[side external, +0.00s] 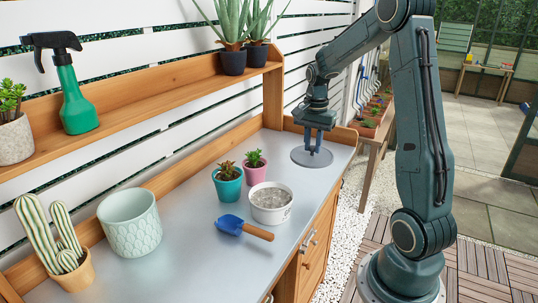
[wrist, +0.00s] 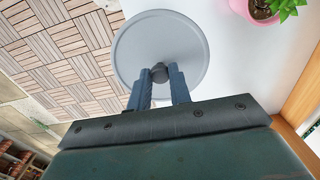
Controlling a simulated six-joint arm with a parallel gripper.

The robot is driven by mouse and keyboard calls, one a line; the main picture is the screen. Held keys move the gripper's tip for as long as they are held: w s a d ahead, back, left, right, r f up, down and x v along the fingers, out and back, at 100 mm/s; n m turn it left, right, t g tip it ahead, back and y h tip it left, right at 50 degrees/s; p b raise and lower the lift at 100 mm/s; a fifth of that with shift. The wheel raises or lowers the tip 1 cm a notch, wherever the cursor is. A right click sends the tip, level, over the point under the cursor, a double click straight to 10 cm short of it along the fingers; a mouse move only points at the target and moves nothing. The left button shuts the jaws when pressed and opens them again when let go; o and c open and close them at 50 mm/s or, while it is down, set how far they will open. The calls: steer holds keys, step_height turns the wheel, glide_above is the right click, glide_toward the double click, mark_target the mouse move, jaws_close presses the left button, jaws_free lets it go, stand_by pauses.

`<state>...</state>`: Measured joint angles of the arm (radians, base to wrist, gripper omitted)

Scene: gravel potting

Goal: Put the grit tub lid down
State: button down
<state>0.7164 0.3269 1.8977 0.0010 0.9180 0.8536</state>
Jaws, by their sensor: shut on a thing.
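The grit tub lid (side external: 300,158) is a flat grey disc with a dark knob in its middle. It is at the far right end of the metal bench top, on or just above it; I cannot tell which. My gripper (side external: 314,150) points down over it and is shut on its knob. In the wrist view the lid (wrist: 190,40) shows nearly whole, with the fingers (wrist: 160,74) on either side of the knob. The grit tub (side external: 270,216) is white, open and full of grey grit, at the middle front of the bench.
A blue trowel (side external: 229,224) lies before the tub. A pale green pot (side external: 130,238) and a cactus (side external: 73,258) are at left. A shelf (side external: 150,105) runs above.

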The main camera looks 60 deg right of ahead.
step_height(320, 180, down, 8)
steer(key=shift+r, duration=0.2)
steer(key=shift+f, duration=0.1)
steer(key=shift+f, duration=2)
steer(key=shift+f, duration=0.1)
steer(key=c, duration=1.3)
jaws_free()
step_height(320, 180, up, 12)
steer(key=shift+r, duration=0.1)
